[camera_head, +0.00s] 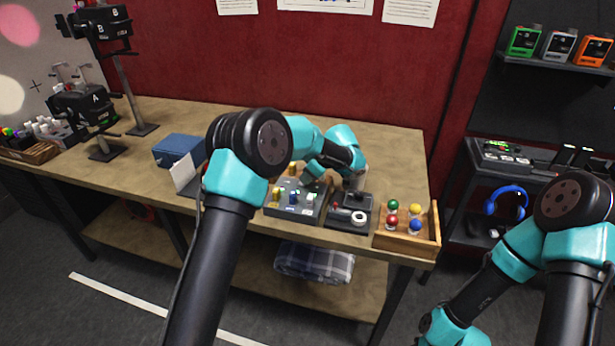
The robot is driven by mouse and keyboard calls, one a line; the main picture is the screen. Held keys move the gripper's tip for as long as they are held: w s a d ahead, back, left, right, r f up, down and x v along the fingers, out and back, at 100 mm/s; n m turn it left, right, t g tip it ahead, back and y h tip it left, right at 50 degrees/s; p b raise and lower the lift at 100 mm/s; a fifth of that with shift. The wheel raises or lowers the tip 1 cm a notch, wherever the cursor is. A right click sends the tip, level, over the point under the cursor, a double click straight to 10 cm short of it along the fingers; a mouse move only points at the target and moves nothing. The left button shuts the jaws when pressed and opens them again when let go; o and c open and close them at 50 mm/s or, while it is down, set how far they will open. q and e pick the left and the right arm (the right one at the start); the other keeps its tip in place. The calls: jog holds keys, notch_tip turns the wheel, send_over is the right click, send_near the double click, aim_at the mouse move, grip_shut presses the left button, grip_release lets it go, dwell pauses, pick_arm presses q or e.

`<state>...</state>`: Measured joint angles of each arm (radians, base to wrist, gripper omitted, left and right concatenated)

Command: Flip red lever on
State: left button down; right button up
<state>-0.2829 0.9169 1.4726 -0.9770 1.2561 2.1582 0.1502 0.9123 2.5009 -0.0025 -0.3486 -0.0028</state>
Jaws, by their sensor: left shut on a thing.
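A grey control panel (296,208) with several small levers stands on the wooden table. A yellow lever (276,194) and a blue lever (293,198) show at its front left. I cannot make out the red lever; my left arm and gripper cover part of the panel's back. My left gripper (311,182) reaches down over the back right of the panel from the right. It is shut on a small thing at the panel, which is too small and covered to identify. My right arm is at the lower right, its gripper out of view.
A dark joystick box (348,213) stands right beside the panel. A wooden tray (430,242) with several coloured balls is at the table's right end. Camera stands (141,128) are farther left.

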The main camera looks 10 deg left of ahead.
pick_arm(q)
jog(key=c, duration=1.1)
grip_release()
jog(key=shift+o, duration=0.2)
jog(key=w+v, duration=0.1)
jog(key=v, duration=1.6)
jog(key=shift+s+r, duration=0.2)
jog(key=shift+s, duration=0.35)
